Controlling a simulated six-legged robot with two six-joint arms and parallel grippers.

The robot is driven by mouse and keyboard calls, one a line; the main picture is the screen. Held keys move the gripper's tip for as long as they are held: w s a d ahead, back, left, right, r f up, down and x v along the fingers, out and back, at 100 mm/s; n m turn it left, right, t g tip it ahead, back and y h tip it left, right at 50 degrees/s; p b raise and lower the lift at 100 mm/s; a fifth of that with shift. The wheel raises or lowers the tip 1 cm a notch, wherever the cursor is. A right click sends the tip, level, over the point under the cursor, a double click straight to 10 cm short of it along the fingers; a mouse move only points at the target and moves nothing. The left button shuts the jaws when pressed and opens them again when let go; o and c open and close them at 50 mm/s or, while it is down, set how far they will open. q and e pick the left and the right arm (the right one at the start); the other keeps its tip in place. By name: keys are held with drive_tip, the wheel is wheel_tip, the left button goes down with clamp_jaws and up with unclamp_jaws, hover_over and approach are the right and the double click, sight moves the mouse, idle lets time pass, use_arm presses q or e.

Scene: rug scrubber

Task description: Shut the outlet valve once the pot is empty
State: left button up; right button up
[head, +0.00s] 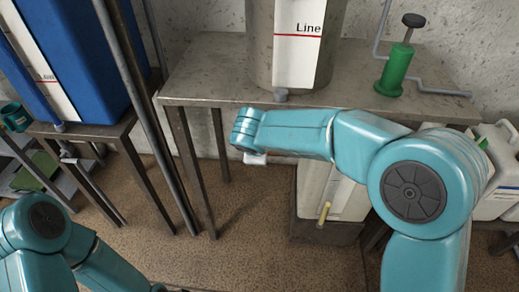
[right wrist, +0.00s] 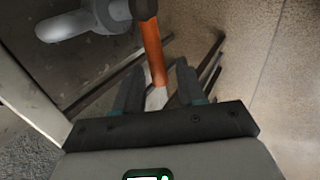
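A large metal pot (head: 262,45) stands on the metal table, with a white panel (head: 298,50) marked "Line" and a red stripe on its front. A small grey fitting (head: 281,95) shows at its lower front. In the right wrist view a grey valve body (right wrist: 85,22) carries an orange handle (right wrist: 152,45) with a pale tip. My right gripper (right wrist: 160,80) is open, with its fingers on either side of the handle's tip end. My right arm hides part of the table front in the head view. My left gripper is out of view. I cannot see inside the pot.
A green hand pump (head: 395,70) stands on the table (head: 205,85) at right. A pale container (head: 345,190) with a yellow handle sits below. A blue tank (head: 70,50) stands at left. White jugs (head: 490,200) are at far right. The floor in front is clear.

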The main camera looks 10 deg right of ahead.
drive_tip(key=p+v, duration=0.2)
drive_tip(key=v, duration=1.2)
drive_tip(key=shift+s+r, duration=0.15)
drive_tip(key=shift+r, duration=0.25)
drive_tip(key=p+v, duration=0.5)
drive_tip(key=v, duration=0.4)
